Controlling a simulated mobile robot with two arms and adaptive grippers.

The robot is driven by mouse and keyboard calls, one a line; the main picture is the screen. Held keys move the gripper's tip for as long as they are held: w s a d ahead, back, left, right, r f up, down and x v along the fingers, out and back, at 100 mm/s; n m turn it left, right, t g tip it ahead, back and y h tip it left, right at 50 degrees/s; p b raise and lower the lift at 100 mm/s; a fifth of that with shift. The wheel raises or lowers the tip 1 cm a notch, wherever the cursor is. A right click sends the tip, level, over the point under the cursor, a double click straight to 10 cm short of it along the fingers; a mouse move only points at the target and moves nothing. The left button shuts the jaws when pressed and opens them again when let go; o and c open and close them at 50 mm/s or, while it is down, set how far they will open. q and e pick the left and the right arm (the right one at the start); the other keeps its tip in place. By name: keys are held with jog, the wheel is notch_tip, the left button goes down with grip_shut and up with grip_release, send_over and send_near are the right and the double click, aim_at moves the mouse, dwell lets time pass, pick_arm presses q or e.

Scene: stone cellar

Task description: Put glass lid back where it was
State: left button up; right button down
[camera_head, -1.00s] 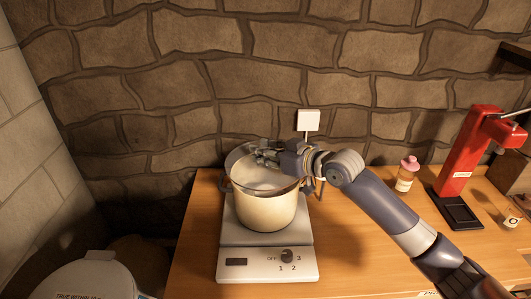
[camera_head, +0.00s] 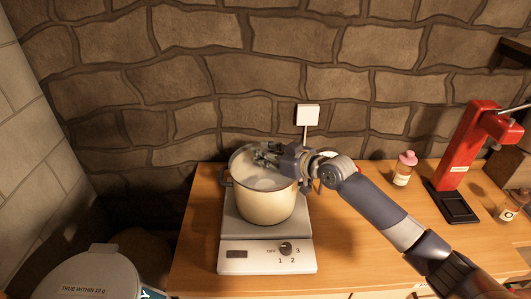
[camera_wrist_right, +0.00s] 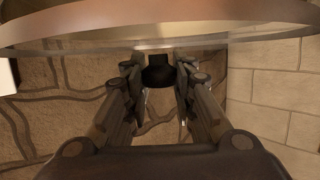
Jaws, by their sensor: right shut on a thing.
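The glass lid (camera_head: 241,158) is a clear disc with a thin metal rim, held at the mouth of the cream pot (camera_head: 262,207). The pot stands on a grey hot plate (camera_head: 230,232). My right gripper (camera_head: 266,157) reaches in from the right and is shut on the lid's dark knob (camera_wrist_right: 160,74). In the right wrist view the lid's rim (camera_wrist_right: 160,24) crosses the top, with the knob between the fingers. I cannot tell whether the lid touches the pot rim. My left gripper is not in view.
A pink-capped bottle (camera_head: 404,168), a red press-like stand (camera_head: 466,145) and a small jar (camera_head: 511,206) stand to the right on the wooden table (camera_head: 355,245). A stone wall rises behind. A white round container (camera_head: 95,275) is at the lower left.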

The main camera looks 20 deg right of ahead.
jog(key=shift+f, duration=0.3)
jog(key=c, duration=1.3)
grip_release()
jog(key=shift+c, duration=0.2)
jog(key=shift+r, duration=0.5)
jog(key=b+v, duration=0.2)
jog(key=v, duration=0.8)
jog(key=shift+s+d+b, duration=0.15)
jog(key=shift+d+b, duration=0.05)
jog(key=shift+b, duration=0.1)
jog(key=shift+v, duration=0.85)
